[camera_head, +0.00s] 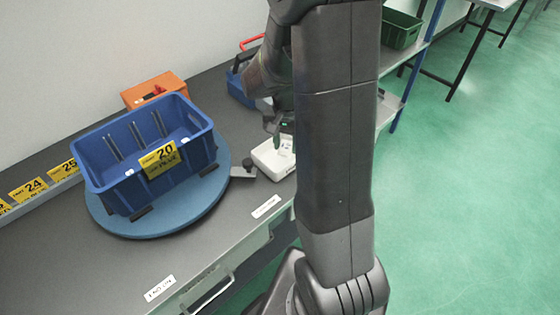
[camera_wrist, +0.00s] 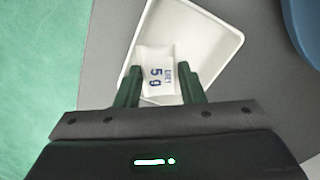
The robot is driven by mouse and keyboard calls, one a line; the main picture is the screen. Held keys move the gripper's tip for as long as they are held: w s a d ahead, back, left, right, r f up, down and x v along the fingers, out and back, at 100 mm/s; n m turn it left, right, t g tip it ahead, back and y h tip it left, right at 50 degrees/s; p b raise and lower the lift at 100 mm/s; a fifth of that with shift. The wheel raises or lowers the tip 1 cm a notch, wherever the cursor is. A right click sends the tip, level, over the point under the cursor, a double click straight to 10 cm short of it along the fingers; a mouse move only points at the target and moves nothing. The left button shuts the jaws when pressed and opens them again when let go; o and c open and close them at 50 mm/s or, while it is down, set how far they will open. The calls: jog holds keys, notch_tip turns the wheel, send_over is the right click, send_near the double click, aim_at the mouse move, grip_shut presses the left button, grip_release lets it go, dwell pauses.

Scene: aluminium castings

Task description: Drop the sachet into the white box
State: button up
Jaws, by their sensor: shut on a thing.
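The white box (camera_head: 267,160) is a shallow open tray on the grey bench, partly hidden by my arm in the head view. In the wrist view the white box (camera_wrist: 226,42) lies beneath my gripper, with its inside visible. My gripper (camera_wrist: 161,80) is shut on the sachet (camera_wrist: 157,60), a small white packet with blue print reading 5 g. The sachet is between the fingertips and overlaps the box's inside in the wrist view. How high it is above the box floor cannot be told.
A blue crate (camera_head: 118,163) labelled 20 stands on a round blue turntable (camera_head: 190,213) left of the box. A grey metal bracket (camera_head: 243,172) lies between them. An orange bin (camera_head: 150,88) and a blue toolbox (camera_head: 238,88) stand behind.

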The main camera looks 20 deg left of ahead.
jog(key=shift+f, duration=0.15)
jog(key=o, duration=1)
jog(key=shift+o, duration=0.2)
notch_tip(320, 180, up, 14)
jog(key=shift+f, duration=0.15)
notch_tip(320, 180, down, 14)
jog(key=shift+r, duration=0.25)
jog(key=shift+w+r+p, duration=0.1)
jog(key=shift+r+p, duration=1.35)
jog(key=shift+r, duration=0.25)
